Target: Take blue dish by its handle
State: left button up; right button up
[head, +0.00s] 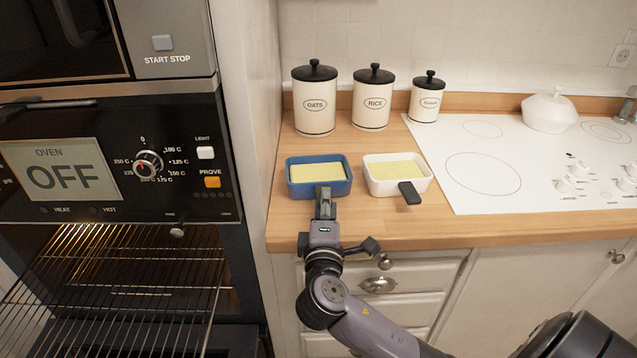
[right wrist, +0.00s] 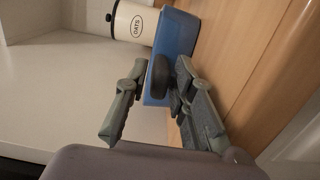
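The blue dish (head: 296,188) holds a pale yellow filling and sits near the counter's front edge at the left. It also shows in the right wrist view (right wrist: 178,33). Its dark handle (right wrist: 160,76) points toward me and is mostly hidden by my gripper in the head view. My right gripper (head: 325,196) is at the dish's front. A small gap seems to show; contact is unclear. My left gripper is not in view.
A white dish (head: 376,188) with a dark handle stands close at the right. Canisters for oats (head: 314,112), rice (head: 372,106) and a third (head: 425,104) stand behind. The white hob (head: 480,190) is at the right, the oven (head: 110,180) at the left.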

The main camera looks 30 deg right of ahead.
aim_at(320, 186)
jog(key=shift+x, duration=1.2)
jog(key=shift+s+f, duration=0.1)
grip_shut()
